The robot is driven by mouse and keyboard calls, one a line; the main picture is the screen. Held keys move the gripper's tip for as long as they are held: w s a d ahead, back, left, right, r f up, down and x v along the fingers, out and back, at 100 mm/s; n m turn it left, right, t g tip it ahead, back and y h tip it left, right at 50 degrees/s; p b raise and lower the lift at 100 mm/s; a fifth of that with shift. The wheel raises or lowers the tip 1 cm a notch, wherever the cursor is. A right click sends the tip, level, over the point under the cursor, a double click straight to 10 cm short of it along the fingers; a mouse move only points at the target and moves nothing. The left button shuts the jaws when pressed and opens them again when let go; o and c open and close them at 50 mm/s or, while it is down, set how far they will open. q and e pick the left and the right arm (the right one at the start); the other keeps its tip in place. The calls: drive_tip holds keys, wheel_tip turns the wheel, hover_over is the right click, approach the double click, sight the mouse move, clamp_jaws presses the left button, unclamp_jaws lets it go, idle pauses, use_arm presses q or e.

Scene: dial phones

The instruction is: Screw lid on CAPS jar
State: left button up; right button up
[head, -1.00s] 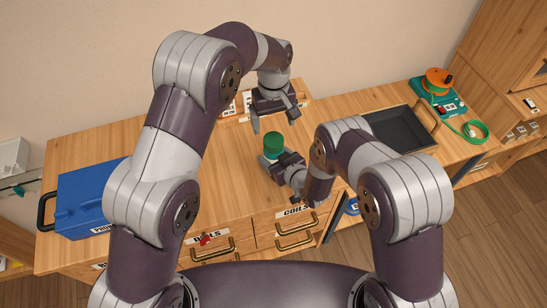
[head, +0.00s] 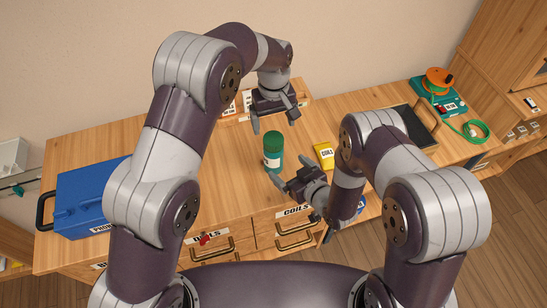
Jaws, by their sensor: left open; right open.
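A jar (head: 272,162) with a white label band stands upright on the wooden worktop in the head view. A green lid (head: 273,138) sits on its top; how tightly it is screwed on cannot be told. My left gripper (head: 274,118) is open, above and behind the jar, fingers pointing down, apart from the lid. My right gripper (head: 277,188) is open and empty in front of the jar, near the worktop's front edge, apart from the jar. The label's text is too small to read.
A yellow labelled item (head: 324,155) lies right of the jar. A blue case (head: 85,197) stands at the left. A dark tray (head: 415,125) and a green device with an orange spool (head: 438,85) are at the right. A wooden rack (head: 300,97) stands behind. Worktop left of the jar is clear.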

drive_tip(key=shift+v, duration=1.75)
